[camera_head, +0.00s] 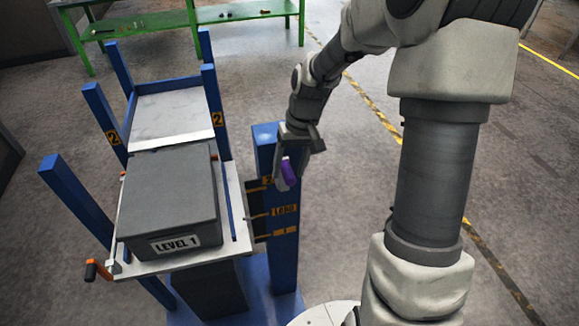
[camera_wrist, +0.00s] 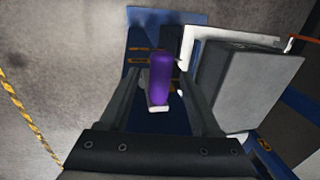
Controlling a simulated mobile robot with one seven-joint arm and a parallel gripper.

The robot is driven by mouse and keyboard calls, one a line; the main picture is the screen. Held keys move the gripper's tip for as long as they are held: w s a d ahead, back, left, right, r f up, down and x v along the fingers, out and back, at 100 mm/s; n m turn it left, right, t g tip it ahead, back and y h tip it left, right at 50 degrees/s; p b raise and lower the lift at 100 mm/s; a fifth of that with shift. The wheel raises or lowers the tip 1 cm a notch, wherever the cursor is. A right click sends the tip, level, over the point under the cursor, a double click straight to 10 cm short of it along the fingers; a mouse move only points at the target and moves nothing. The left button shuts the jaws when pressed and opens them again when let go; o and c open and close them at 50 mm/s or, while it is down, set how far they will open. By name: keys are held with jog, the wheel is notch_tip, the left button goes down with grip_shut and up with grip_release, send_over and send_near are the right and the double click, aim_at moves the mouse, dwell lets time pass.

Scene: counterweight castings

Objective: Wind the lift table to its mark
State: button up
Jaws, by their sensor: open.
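The lift table (camera_head: 234,205) has a pale top that carries a dark grey block (camera_head: 168,190) labelled LEVEL 1. Beside it stands a blue post (camera_head: 284,258) with orange marks reading 2, LOAD (camera_head: 285,211) and 1. I cannot tell exactly which mark the table lines up with. A purple handle (camera_head: 289,173) shows at my gripper (camera_head: 292,158), near the post's upper part. In the wrist view the purple handle (camera_wrist: 160,78) appears between the two open fingers of my gripper (camera_wrist: 160,72). Whether either finger touches it is unclear. The handle's mounting is mostly hidden.
An orange-handled crank (camera_head: 98,269) sticks out at the table's front left. Behind is a blue-framed rack with a pale shelf (camera_head: 172,113) and posts marked 2. A green bench (camera_head: 160,22) stands at the back. Floor right of the post is clear.

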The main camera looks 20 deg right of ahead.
grip_shut()
dwell(0.3)
dwell(1.2)
